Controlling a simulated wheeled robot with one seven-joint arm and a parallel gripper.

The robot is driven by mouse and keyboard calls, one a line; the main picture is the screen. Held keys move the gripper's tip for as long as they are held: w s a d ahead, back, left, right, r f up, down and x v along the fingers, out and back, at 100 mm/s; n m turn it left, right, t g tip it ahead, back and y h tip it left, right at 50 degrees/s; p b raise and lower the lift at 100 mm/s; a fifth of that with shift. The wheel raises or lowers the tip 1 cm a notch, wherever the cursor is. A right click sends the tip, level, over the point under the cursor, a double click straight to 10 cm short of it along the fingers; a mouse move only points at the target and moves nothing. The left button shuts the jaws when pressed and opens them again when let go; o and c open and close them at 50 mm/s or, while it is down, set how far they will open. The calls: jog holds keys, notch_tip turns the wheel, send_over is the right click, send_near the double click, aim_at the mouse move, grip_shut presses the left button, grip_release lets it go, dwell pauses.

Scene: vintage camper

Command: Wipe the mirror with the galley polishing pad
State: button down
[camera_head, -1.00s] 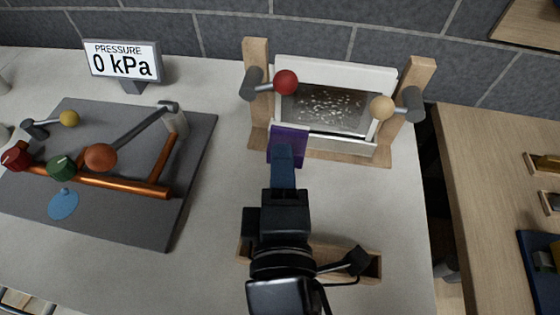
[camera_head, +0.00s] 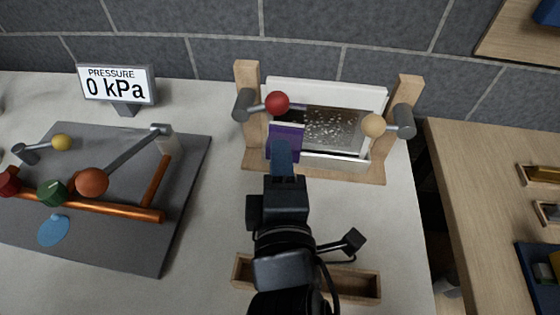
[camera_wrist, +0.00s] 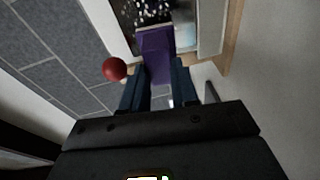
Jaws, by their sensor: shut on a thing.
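The mirror (camera_head: 335,128) is a dark, glossy panel covered in pale speckles, set in a white frame on a wooden stand. It also shows at the top of the wrist view (camera_wrist: 150,10). My gripper (camera_head: 281,157) is shut on the purple polishing pad (camera_head: 286,139). In the wrist view my fingers (camera_wrist: 161,85) grip the pad (camera_wrist: 157,52) between them. The pad is in front of the mirror's left end and hides part of it and of the frame. I cannot tell whether it touches the glass.
A red-knobbed lever (camera_head: 277,103) sits close to the pad, and a tan-knobbed lever (camera_head: 374,125) is at the right post. A wooden trough (camera_head: 357,284) lies in front. A grey board (camera_head: 120,252) with copper pipes is left, beside a pressure display (camera_head: 117,88).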

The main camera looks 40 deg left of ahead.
aim_at(298, 155)
jog(key=shift+p+x, duration=0.3)
jog(key=shift+x, duration=0.65)
dwell(0.4)
jog(key=shift+w+d, duration=0.15)
jog(key=d+p, duration=0.1)
jog(key=w+d+p, duration=0.1)
jog(key=shift+r+p, duration=0.2)
jog(key=shift+p, duration=0.15)
jog(key=shift+w+d+f+p, duration=0.15)
jog(key=shift+w+d+p, duration=0.25)
jog(key=shift+d+p, duration=0.15)
jog(key=w+d, duration=0.4)
jog(key=d, duration=0.2)
